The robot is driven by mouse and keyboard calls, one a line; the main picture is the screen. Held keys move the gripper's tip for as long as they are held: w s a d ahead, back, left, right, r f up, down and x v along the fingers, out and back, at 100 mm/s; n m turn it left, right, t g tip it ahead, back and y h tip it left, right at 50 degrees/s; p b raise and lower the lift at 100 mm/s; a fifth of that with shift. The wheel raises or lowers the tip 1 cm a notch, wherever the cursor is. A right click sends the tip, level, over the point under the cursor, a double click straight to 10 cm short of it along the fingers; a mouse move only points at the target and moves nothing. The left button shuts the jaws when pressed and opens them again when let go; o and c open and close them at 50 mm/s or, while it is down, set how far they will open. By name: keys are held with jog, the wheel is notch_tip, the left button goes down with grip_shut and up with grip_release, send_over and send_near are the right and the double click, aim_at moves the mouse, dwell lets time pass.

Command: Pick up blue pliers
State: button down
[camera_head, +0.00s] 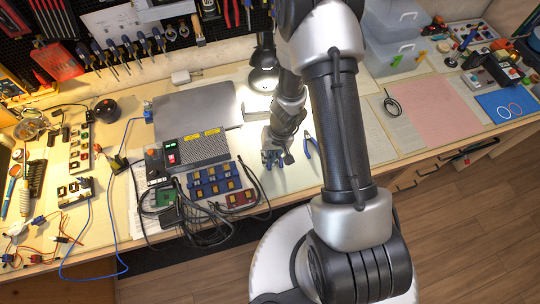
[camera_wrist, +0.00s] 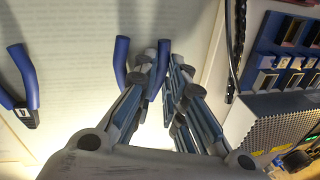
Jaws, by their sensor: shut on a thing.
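My gripper (camera_head: 278,154) is low over the workbench in the head view, and it also shows in the wrist view (camera_wrist: 163,72). It is shut on blue pliers (camera_wrist: 121,62), whose two blue handles show at the fingertips. The head of these pliers is mostly hidden by the fingers. A second pair of blue-handled pliers (camera_wrist: 28,80) lies apart from the gripper at the left of the wrist view. It also shows just right of the gripper in the head view (camera_head: 312,145).
A power supply box (camera_head: 196,150) and a blue module rack (camera_head: 215,182) stand left of the gripper, with black cables (camera_head: 185,225) around them. A lamp (camera_head: 263,78) stands behind. A pink mat (camera_head: 430,108) lies to the right. Pale sheets cover the bench around the gripper.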

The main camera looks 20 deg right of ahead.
notch_tip(320, 180, up, 20)
jog(key=p, duration=1)
jog(key=shift+f, duration=0.15)
